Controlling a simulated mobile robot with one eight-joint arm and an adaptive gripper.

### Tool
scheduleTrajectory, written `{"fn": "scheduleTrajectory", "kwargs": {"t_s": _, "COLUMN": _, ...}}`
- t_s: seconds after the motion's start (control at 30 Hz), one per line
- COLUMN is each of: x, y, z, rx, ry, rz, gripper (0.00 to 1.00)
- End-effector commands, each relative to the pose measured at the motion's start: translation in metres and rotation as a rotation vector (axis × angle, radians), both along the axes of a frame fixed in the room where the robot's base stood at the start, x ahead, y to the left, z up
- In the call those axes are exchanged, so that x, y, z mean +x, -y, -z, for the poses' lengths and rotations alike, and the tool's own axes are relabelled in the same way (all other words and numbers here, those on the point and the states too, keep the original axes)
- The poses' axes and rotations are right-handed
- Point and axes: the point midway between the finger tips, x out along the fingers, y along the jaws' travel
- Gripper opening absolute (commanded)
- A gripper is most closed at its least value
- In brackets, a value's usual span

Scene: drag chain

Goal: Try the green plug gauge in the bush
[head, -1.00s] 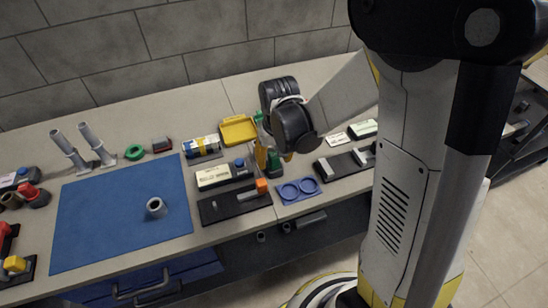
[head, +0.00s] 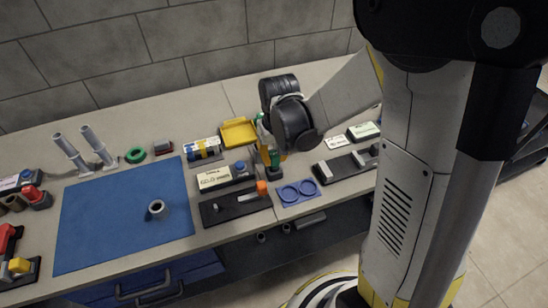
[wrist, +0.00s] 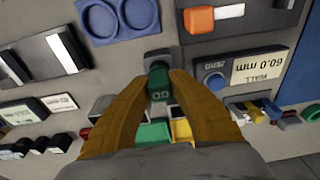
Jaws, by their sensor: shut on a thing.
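My gripper (wrist: 158,90) is shut on the green plug gauge (wrist: 159,84), whose green and dark body shows between the orange fingertips with a "GO" mark. In the head view the gauge (head: 275,158) is a small dark green shape under my wrist, partly hidden. A dark grey block shows just past its end; I cannot tell whether the gauge still touches it. The bush (head: 157,208) is a short grey hollow cylinder standing on the blue mat (head: 100,225), well to the left of my gripper.
A blue two-ring tray (head: 298,191) and a black plate with an orange-handled tool (head: 236,203) lie near the front edge. A label box (head: 214,179), a yellow bin (head: 238,132) and two tilted grey tubes (head: 98,147) stand around. Most of the mat is clear.

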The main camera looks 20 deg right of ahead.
Motion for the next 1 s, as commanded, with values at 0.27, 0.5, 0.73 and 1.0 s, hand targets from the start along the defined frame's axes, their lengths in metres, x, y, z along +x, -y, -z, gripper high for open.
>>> {"fn": "scheduleTrajectory", "kwargs": {"t_s": 0.27, "x": 0.0, "y": 0.0, "z": -0.014, "rx": 0.0, "ry": 0.0, "rz": 0.0, "gripper": 0.0}}
{"fn": "scheduleTrajectory", "kwargs": {"t_s": 0.5, "x": 0.0, "y": 0.0, "z": -0.025, "rx": 0.0, "ry": 0.0, "rz": 0.0, "gripper": 0.0}}
{"fn": "scheduleTrajectory", "kwargs": {"t_s": 0.73, "x": 0.0, "y": 0.0, "z": -0.035, "rx": 0.0, "ry": 0.0, "rz": 0.0, "gripper": 0.0}}
{"fn": "scheduleTrajectory", "kwargs": {"t_s": 1.0, "x": 0.0, "y": 0.0, "z": -0.041, "rx": 0.0, "ry": 0.0, "rz": 0.0, "gripper": 0.0}}
